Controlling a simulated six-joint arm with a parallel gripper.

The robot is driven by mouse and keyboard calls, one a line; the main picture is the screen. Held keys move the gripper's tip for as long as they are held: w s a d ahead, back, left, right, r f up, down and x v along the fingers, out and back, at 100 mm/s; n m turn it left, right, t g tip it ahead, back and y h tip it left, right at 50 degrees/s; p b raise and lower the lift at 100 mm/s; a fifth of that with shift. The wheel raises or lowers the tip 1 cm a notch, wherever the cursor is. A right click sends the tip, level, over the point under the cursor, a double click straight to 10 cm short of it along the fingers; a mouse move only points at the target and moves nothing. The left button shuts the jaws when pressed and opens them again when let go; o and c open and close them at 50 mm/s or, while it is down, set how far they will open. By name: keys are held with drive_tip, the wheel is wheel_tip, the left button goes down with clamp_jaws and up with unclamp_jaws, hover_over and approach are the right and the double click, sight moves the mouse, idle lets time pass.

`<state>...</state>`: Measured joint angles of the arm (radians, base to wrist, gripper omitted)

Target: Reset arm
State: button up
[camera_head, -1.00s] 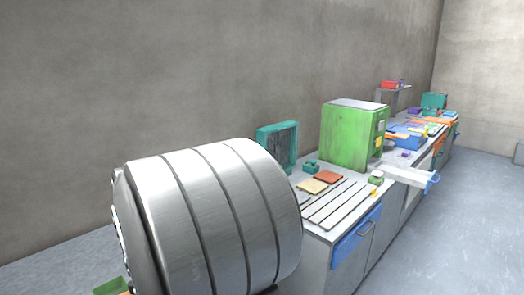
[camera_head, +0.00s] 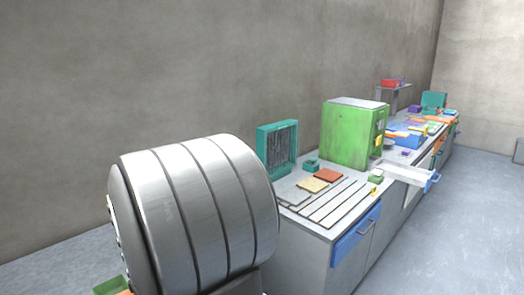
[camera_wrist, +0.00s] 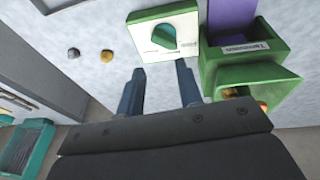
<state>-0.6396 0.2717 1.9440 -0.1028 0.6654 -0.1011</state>
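My gripper (camera_wrist: 160,90) shows in the wrist view with its two dark blue fingers apart and nothing between them. It points toward a pale surface. Beyond the fingertips is a white panel with a green rim and a teal knob (camera_wrist: 165,37). A green bin (camera_wrist: 240,62) with a label sits just right of the fingers. In the head view a large ribbed metal cylinder fills the lower left, and the gripper does not show there. No powder heap is identifiable.
In the head view a long bench (camera_head: 310,222) runs to the back right. It bears a green box machine (camera_head: 350,135), a teal frame (camera_head: 277,147) and flat orange (camera_head: 328,175) and yellow (camera_head: 313,185) pieces. A drawer (camera_head: 408,173) juts out. The floor (camera_head: 440,240) at right is clear.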

drive_tip(key=shift+s+d+f+m, duration=0.1)
drive_tip(key=shift+s+f+m, duration=0.15)
drive_tip(key=shift+f+m, duration=0.5)
drive_tip(key=shift+f, duration=0.1)
